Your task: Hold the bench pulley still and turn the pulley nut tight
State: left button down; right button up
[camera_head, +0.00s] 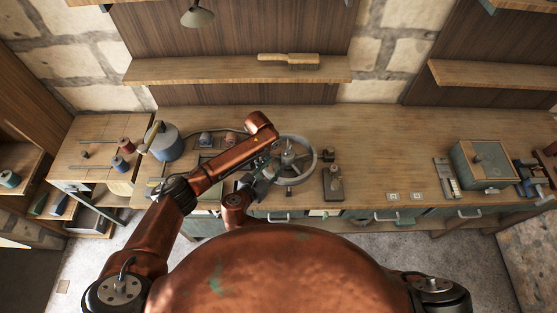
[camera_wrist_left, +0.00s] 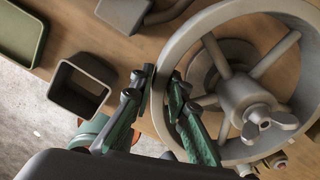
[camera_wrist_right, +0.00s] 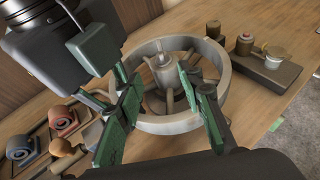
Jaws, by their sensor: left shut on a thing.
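The bench pulley (camera_head: 293,160), a grey spoked wheel, lies on the bench. The left wrist view shows its rim (camera_wrist_left: 172,62) and the winged pulley nut (camera_wrist_left: 273,122) on its hub. My left gripper (camera_wrist_left: 161,84) is shut on the pulley's rim; in the head view my copper forearm mostly hides it. My right gripper (camera_head: 267,168) is at the pulley's left side. In the right wrist view its green fingers (camera_wrist_right: 154,72) are apart, with the hub (camera_wrist_right: 164,76) showing between them. I cannot tell if they touch anything; the nut is unclear there.
A grey block with a small post (camera_head: 333,182) stands right of the pulley. A blue-grey pot (camera_head: 165,142) stands to the left. A teal box (camera_head: 484,163) is at the far right. A brush (camera_head: 289,61) lies on the wall shelf. The bench's middle right is mostly clear.

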jog(key=shift+s+a+r, duration=0.3)
jog(key=shift+s+a, duration=0.05)
jog(key=shift+s, duration=0.2)
jog(key=shift+d, duration=0.1)
